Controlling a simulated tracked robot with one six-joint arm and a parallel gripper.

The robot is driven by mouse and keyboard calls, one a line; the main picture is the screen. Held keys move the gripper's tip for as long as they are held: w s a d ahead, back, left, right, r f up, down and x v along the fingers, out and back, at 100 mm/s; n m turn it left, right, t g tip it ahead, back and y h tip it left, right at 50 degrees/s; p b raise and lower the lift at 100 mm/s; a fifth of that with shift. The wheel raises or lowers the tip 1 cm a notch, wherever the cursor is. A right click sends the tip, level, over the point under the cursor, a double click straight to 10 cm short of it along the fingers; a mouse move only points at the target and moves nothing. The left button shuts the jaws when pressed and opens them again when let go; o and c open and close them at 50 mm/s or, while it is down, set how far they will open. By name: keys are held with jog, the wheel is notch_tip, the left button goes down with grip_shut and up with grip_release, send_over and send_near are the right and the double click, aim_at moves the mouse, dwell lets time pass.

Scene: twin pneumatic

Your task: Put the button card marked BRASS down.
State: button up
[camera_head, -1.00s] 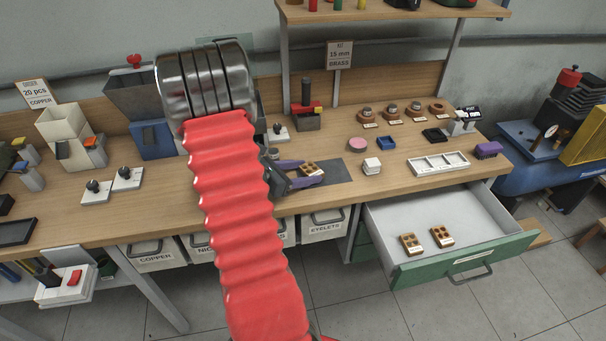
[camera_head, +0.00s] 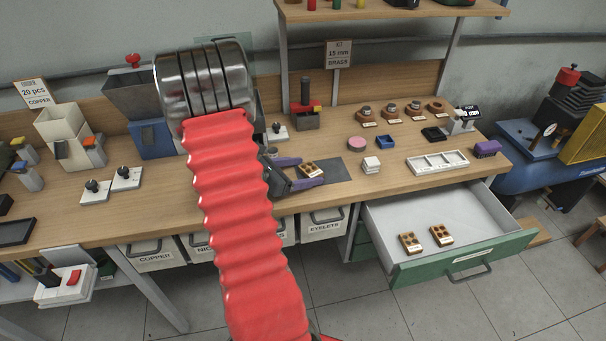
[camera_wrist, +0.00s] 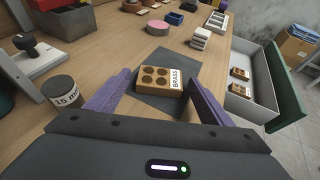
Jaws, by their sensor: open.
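The button card marked BRASS (camera_wrist: 160,80) lies on the dark mat (camera_wrist: 150,104) on the bench, its label readable in the wrist view. It is a tan block with several round brown spots on top. In the head view the card (camera_head: 310,169) sits on the mat (camera_head: 338,168) between the purple fingers. My gripper (camera_head: 305,172) is open around the card, one finger on each side. In the wrist view the gripper (camera_wrist: 162,98) shows a clear gap between each finger and the card. The rest of the mat is partly hidden by the fingers.
An open drawer (camera_head: 377,225) at the right holds two similar cards (camera_head: 411,243). A pink disc (camera_head: 357,144), a blue tray (camera_head: 385,143) and a white stack (camera_head: 370,165) stand near the mat. A 15 mm cylinder (camera_wrist: 65,93) stands left of my gripper.

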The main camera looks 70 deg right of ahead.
jog(key=v, duration=1.2)
dwell(0.4)
jog(key=shift+w+a+r, duration=0.1)
jog(key=w+a+r+m+t+y, duration=0.2)
jog(key=a+r+m+t+y, duration=0.1)
jog(key=a, duration=1.1)
jog(key=w+a+r+m+t+y, duration=0.3)
jog(key=a+r+t, duration=0.3)
jog(key=a, duration=0.9)
jog(key=w+a+r+m+t+y, duration=0.2)
jog(key=a+r+m+t+y, duration=0.2)
jog(key=a, duration=1.1)
jog(key=shift+a+r+m+t+y, duration=0.2)
jog(key=shift+r+m+t+y, duration=0.15)
jog(key=shift+r, duration=0.6)
jog(key=shift+w, duration=0.15)
